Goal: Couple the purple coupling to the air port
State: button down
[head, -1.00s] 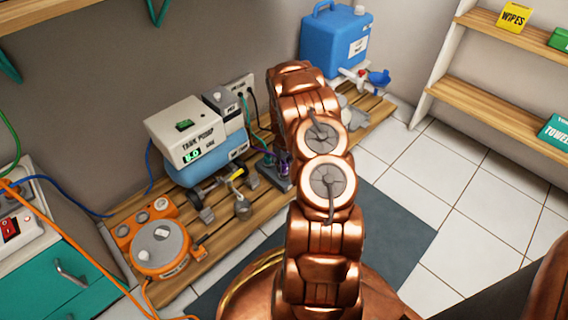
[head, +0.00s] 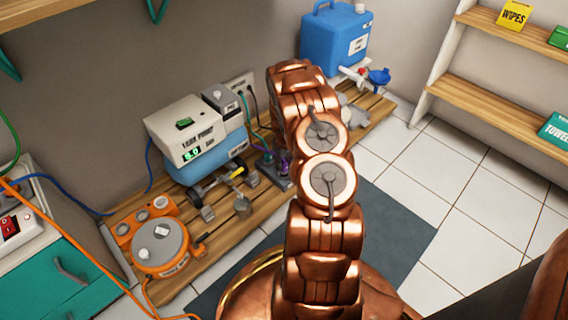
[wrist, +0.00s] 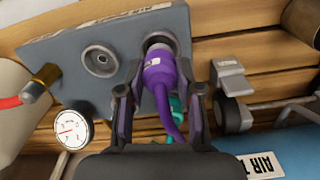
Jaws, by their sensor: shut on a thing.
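The purple coupling (wrist: 158,75) is between the fingers of my gripper (wrist: 158,98), which is shut on it. Its purple hose curves down toward the palm. The coupling's far end is at a round metal port (wrist: 158,41) on the grey block (wrist: 70,39) and overlaps it in the wrist view. I cannot tell whether it is fully seated. A second round port (wrist: 100,58) on the block is empty. In the head view, the block (head: 273,174) and the purple part (head: 283,162) show small beside my arm, which hides the gripper.
A brass fitting (wrist: 43,78) with a red hose and a gauge (wrist: 73,129) are left of the gripper. A teal hose (wrist: 176,105) lies behind the coupling. A grey clip (wrist: 231,78) is to the right. The tank pump (head: 196,140) stands left of the block on the wooden slats (head: 222,232).

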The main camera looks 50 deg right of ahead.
jog(key=shift+f, duration=0.95)
dwell(0.5)
jog(key=c, duration=0.7)
grip_release()
jog(key=shift+r, duration=0.15)
